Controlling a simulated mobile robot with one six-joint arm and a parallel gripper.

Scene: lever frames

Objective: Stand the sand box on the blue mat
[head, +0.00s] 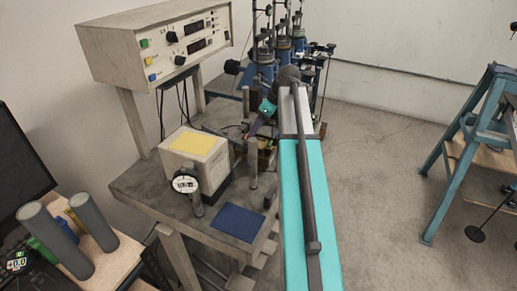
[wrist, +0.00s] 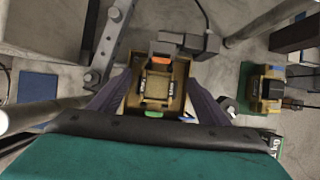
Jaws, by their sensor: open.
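The blue mat (head: 238,222) lies flat and bare near the front of the grey bench; it also shows at the left of the wrist view (wrist: 39,87). A tan-yellow box (wrist: 157,86), which looks like the sand box, sits between the fingers in the wrist view, with an orange piece at its far side and a green one at its near side. My gripper (wrist: 158,78) is open, one purple finger on each side of that box; I cannot tell whether they touch it. In the head view my gripper (head: 251,132) is small and partly hidden by my arm.
A pale block with a yellow top (head: 194,144) and a dial gauge (head: 186,184) stand beside the mat. An upright post (head: 253,165) is near the gripper. A similar yellow device on a green base (wrist: 262,88) is at right. Lever frames (head: 275,50) stand behind.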

